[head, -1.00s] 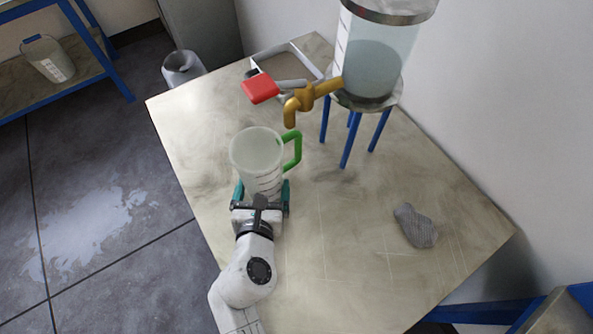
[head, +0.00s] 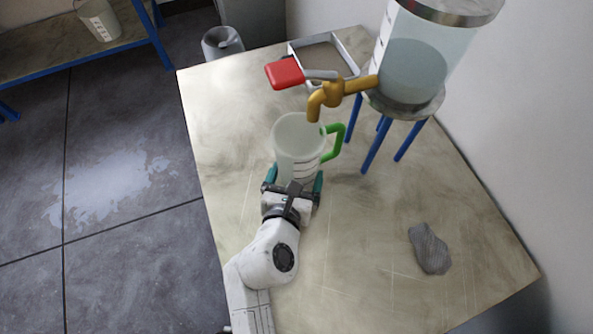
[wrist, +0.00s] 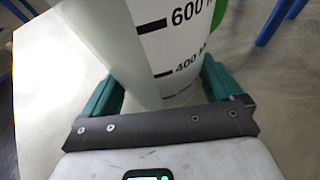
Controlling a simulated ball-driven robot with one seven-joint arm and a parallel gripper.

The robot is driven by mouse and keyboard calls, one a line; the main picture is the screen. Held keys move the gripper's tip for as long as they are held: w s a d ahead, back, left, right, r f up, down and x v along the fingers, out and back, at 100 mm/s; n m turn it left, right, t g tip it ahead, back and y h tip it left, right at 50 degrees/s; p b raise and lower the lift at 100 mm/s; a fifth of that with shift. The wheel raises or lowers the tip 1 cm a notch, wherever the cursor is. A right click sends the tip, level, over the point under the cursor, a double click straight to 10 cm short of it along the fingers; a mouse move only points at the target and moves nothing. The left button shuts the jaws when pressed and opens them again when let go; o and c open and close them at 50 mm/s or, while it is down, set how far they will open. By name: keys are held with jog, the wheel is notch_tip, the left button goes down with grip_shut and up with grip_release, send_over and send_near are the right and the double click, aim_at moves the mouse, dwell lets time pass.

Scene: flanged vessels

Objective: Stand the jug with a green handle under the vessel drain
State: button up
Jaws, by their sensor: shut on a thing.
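The jug (head: 297,146) is translucent white with a green handle (head: 335,143) on its right side. It is upright, and in the wrist view the jug (wrist: 150,45) shows black volume marks. My gripper (head: 292,180) is shut on the jug from the near side, with a teal finger on each side in the wrist view (wrist: 160,95). The vessel (head: 425,60) stands on blue legs and holds pale liquid. Its brass drain (head: 325,98) has a red lever handle (head: 285,74). The drain outlet appears just above the jug's rim, towards its right side. I cannot tell whether the jug's base touches the table.
The table (head: 350,270) is clear at the front. A grey cloth (head: 430,249) lies at the right. A shallow tray (head: 325,60) lies at the back. A bin (head: 222,42) stands on the floor beyond, and another container (head: 99,20) sits on a shelf at left.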

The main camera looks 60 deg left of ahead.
jog(key=o, duration=0.8)
jog(key=shift+f, duration=0.1)
jog(key=v, duration=1.2)
